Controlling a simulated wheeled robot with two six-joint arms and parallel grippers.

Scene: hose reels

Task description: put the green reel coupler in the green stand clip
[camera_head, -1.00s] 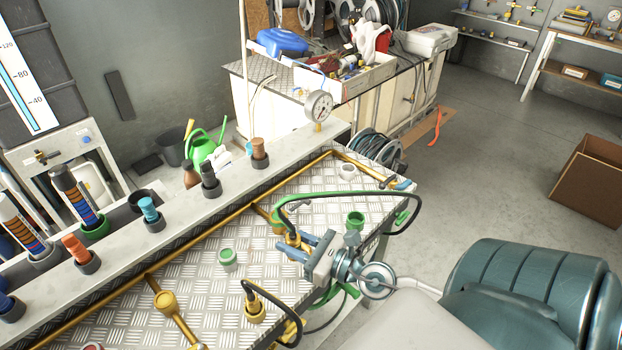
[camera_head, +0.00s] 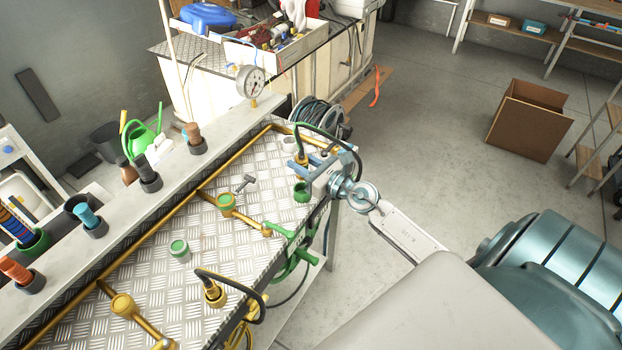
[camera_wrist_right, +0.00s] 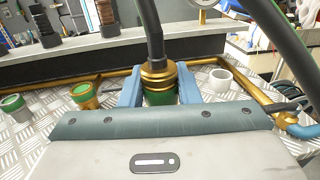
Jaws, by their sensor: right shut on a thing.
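My right gripper (camera_head: 305,165) reaches over the far right part of the treadplate bench. Its blue fingers are shut on the brass coupler (camera_head: 301,157), which has a black hose rising from its top. In the right wrist view the coupler (camera_wrist_right: 157,75) stands upright between the fingers, with a green band (camera_wrist_right: 159,98) low on it. I cannot tell which green fitting is the stand clip. My left gripper is not in view.
A brass cup with a green top (camera_head: 227,202), a grey cup with a green top (camera_head: 180,248) and a white ring (camera_head: 289,143) stand on the bench. A second black hose (camera_head: 238,277) arches at the front. Green piping (camera_head: 292,255) runs along the right edge.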

